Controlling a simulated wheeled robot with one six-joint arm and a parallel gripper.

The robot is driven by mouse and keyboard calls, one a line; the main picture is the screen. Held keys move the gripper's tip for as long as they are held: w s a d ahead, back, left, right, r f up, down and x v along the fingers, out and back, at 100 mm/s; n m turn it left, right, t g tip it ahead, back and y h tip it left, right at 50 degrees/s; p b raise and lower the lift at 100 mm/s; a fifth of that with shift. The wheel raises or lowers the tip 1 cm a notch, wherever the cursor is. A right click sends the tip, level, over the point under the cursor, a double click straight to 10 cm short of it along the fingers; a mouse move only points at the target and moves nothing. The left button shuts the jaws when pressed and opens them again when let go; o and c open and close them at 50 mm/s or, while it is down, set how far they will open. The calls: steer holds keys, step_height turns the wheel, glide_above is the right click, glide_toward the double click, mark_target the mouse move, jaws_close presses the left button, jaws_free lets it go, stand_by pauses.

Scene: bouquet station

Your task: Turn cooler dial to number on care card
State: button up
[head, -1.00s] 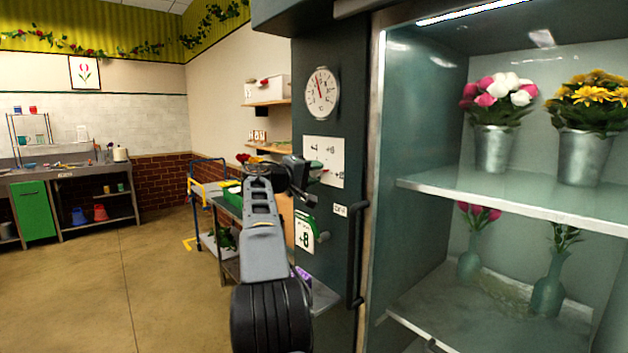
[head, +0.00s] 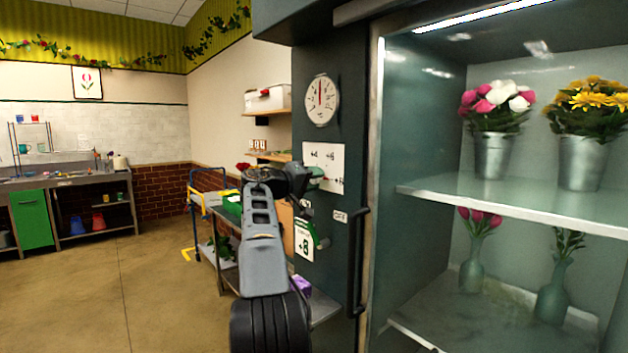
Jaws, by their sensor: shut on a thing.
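The cooler's white dial plate (head: 335,158) is on the dark side wall, with small numbers around it, partly hidden by my gripper. My gripper (head: 314,176) is at the plate's middle, shut on the green dial knob (head: 317,171). The knob is mostly covered, and I cannot tell which number it points to. The care card (head: 304,246) hangs below, white and green, and reads "+8". A round white gauge (head: 322,100) above the plate has a dark red needle pointing nearly straight up.
The cooler's glass-fronted shelf (head: 520,200) at right holds flower buckets and vases. A black vertical door handle (head: 357,262) is close to the right of the dial. A steel cart (head: 229,225) with a green box stands behind my arm. Open floor (head: 150,290) lies at left.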

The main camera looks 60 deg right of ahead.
steer(key=o, duration=0.9)
steer(key=b+v, duration=0.2)
steer(key=v, duration=1.1)
steer(key=shift+w+a, duration=0.1)
steer(key=shift+a, duration=0.3)
